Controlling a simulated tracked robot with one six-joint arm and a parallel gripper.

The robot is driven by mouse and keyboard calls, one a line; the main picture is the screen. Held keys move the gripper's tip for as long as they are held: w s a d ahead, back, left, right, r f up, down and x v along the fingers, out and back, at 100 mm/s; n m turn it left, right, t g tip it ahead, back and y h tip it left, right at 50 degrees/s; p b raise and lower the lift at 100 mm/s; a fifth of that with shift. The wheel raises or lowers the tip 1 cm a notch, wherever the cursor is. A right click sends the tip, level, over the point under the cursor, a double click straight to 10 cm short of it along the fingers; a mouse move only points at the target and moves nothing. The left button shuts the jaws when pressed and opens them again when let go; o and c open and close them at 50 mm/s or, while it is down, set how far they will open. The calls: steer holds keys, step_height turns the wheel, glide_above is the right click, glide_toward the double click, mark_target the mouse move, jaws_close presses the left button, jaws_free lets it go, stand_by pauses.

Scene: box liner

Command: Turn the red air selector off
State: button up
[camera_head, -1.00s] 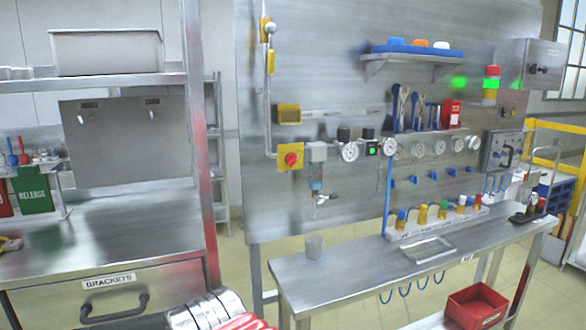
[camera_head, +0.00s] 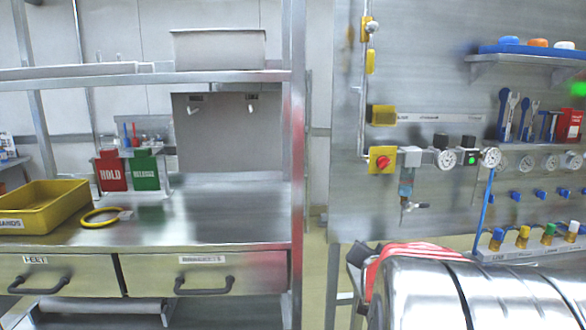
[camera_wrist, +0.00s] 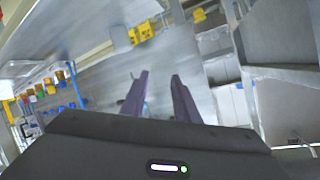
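A round red knob (camera_head: 382,161) sits on a yellow square plate on the steel wall panel (camera_head: 420,90), right of centre in the head view. It is the only red knob I make out there; its setting is too small to read. Beside it are a grey box fitting (camera_head: 410,156), round gauges (camera_head: 445,159) and a black unit with a green light (camera_head: 470,158). My gripper (camera_wrist: 159,75) shows only in the wrist view, with two dark fingers apart and nothing between them. The panel is tilted beyond the fingers, with a yellow fitting (camera_wrist: 142,32) that I cannot identify surely.
A steel bench with drawers (camera_head: 200,262) stands at left, carrying a yellow bin (camera_head: 45,210), a yellow ring (camera_head: 102,217) and red and green holders (camera_head: 112,172). A steel post (camera_head: 297,120) separates bench and panel. My arm covers the lower right of the head view.

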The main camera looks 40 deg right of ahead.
steer(key=d+r+m+t+h, duration=0.2)
steer(key=d+r+m+h, duration=0.1)
steer(key=d+r, duration=0.3)
steer(key=m+t+h, duration=0.1)
steer(key=t+h, duration=0.2)
glide_toward(384, 167)
steer(key=s+a, duration=0.4)
steer(key=shift+d+f, duration=0.1)
steer(key=shift+f, duration=0.35)
steer(key=shift+w, duration=0.1)
steer(key=x, duration=1.3)
steer(key=shift+w+d+f, duration=0.15)
steer(key=shift+w+d, duration=0.15)
steer(key=shift+w, duration=0.1)
